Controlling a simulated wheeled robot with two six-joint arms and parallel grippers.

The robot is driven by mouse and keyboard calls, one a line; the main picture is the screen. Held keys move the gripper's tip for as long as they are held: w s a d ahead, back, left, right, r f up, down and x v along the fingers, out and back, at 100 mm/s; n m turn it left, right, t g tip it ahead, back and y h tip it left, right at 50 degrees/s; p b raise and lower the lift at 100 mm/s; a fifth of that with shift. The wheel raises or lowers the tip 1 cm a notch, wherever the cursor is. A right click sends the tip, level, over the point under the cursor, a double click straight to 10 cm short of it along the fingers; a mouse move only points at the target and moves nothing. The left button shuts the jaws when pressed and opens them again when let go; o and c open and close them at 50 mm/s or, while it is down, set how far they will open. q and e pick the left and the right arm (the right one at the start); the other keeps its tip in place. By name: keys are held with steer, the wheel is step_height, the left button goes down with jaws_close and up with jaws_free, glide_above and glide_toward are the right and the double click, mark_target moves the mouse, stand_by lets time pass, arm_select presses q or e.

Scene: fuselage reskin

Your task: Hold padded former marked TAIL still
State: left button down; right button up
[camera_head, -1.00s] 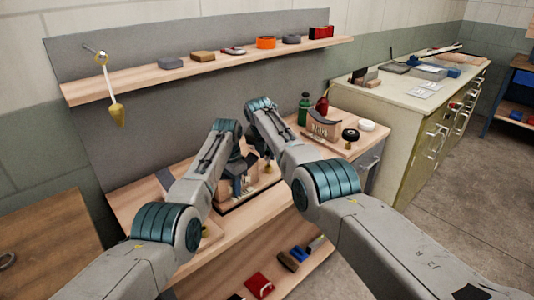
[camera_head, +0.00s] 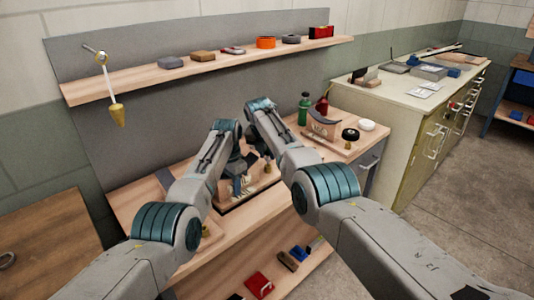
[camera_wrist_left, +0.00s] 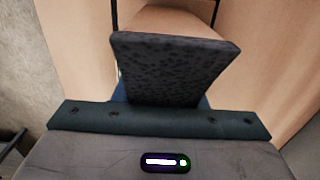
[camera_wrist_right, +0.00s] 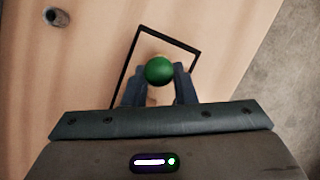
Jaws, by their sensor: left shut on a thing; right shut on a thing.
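A block with a dark speckled pad (camera_wrist_left: 172,68) fills the middle of the left wrist view, directly in front of my left gripper. My left gripper (camera_head: 238,184) is shut on this padded former, low at the bench; the pad hides its fingertips. No TAIL marking is readable. My right gripper (camera_wrist_right: 160,90) is shut on a green ball-topped tool (camera_wrist_right: 158,70), with blue fingers either side of it. Black outlines on the wood surround the tool. In the head view my right forearm hides most of this gripper. Another wooden former (camera_head: 322,126) with a dark curved top stands farther right.
A shelf (camera_head: 120,89) with several small items runs above. A brass plumb bob (camera_head: 118,115) hangs left. Loose items lie on the lower shelf (camera_head: 222,273).

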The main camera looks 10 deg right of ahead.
mark_target(267, 160)
steer(key=shift+f, duration=0.7)
steer(key=shift+f, duration=0.65)
steer(key=shift+f, duration=0.15)
steer(key=o, duration=1.1)
arm_select(q)
steer(key=shift+r, duration=0.1)
arm_select(e)
steer(key=shift+a+r, duration=0.15)
steer(key=shift+r, duration=0.4)
steer(key=shift+v, duration=1.05)
steer(key=v, duration=0.9)
steer(key=shift+s, duration=0.15)
